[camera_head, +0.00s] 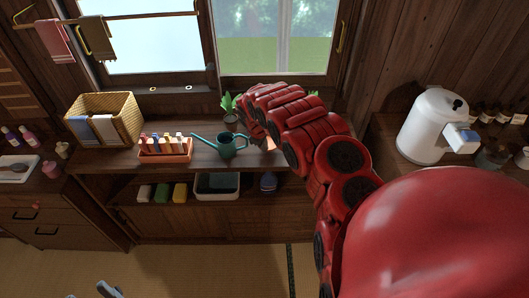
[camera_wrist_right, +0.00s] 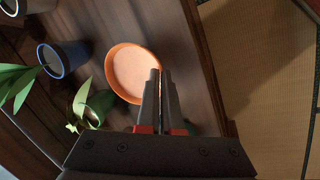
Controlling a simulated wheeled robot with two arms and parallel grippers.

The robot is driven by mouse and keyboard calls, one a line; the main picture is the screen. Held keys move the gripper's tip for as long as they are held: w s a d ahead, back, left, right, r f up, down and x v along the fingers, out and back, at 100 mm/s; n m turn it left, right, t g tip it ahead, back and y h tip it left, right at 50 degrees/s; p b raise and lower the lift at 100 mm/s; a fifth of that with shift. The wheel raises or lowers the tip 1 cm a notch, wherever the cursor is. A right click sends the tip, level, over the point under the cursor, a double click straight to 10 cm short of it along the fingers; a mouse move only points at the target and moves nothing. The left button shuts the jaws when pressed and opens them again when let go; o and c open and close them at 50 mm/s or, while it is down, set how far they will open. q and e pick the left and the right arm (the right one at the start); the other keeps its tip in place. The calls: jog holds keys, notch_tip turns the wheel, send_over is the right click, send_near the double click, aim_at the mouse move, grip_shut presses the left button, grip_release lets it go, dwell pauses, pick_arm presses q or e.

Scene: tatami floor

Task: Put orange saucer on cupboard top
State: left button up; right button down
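The orange saucer (camera_wrist_right: 130,72) shows as a round dish with a paler inside in the right wrist view. In the head view a small part of it (camera_head: 270,144) shows beside the watering can, mostly hidden by my right arm. My right gripper (camera_wrist_right: 161,75) has its fingers nearly together at the saucer's rim, with a thin orange strip between them. The saucer is at the front part of the cupboard top (camera_head: 120,158); I cannot tell whether it touches the wood. My left gripper (camera_head: 90,292) barely shows at the bottom edge, its grey tips apart.
On the cupboard top stand a wicker basket (camera_head: 124,118), a red planter box (camera_head: 165,151), a teal watering can (camera_head: 230,145) and potted plants (camera_wrist_right: 95,107). A blue pot (camera_wrist_right: 63,58) is near the saucer. A white water boiler (camera_head: 432,125) stands on the right counter.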

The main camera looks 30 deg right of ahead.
aim_at(266, 157)
jog(key=shift+f+p, duration=0.6)
jog(key=shift+f, duration=1.1)
jog(key=shift+f, duration=0.2)
jog(key=c, duration=1.1)
grip_release()
jog(key=shift+s+r, duration=0.1)
